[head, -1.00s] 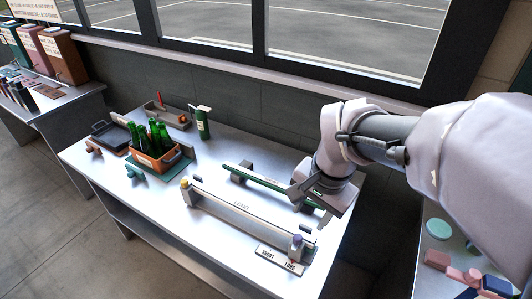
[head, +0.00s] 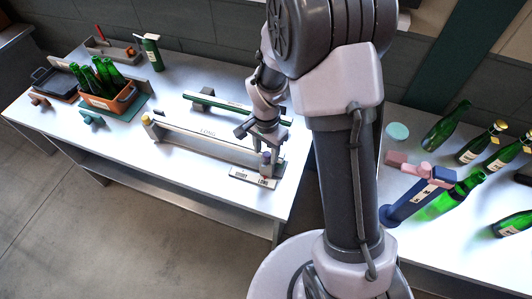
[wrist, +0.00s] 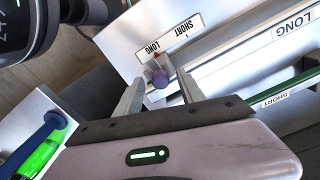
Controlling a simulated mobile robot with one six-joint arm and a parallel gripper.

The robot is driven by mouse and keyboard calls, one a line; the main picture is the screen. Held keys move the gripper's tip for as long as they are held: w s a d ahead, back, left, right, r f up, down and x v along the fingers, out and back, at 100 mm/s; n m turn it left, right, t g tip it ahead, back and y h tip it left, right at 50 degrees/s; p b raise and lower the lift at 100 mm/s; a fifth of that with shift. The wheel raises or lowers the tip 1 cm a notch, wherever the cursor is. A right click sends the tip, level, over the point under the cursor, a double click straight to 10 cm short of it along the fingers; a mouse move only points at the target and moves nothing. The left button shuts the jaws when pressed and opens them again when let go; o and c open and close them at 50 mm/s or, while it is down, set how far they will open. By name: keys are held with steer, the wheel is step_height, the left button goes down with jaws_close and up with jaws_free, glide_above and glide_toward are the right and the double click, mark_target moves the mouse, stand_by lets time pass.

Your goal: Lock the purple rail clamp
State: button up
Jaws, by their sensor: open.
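The purple rail clamp (head: 266,158) stands at the right end of the long rail (head: 205,139), beside the SHORT/LONG label plate (head: 241,175). In the wrist view its rounded purple knob (wrist: 160,78) shows between the fingertips, with a small red mark near the label plate (wrist: 174,34). My gripper (wrist: 158,82) is open, one finger on each side of the knob; I cannot tell whether either finger touches it. In the head view my gripper (head: 258,147) is low over the rail's right end and partly hides the clamp.
A yellow clamp (head: 147,120) stands at the rail's left end. A green rail (head: 205,102) lies behind. A crate of green bottles (head: 121,104) and a green canister (head: 152,53) are farther left. A right-hand table (head: 425,240) holds more bottles and a blue tool (head: 412,203).

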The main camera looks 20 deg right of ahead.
steer(key=shift+f, duration=0.35)
jaws_close()
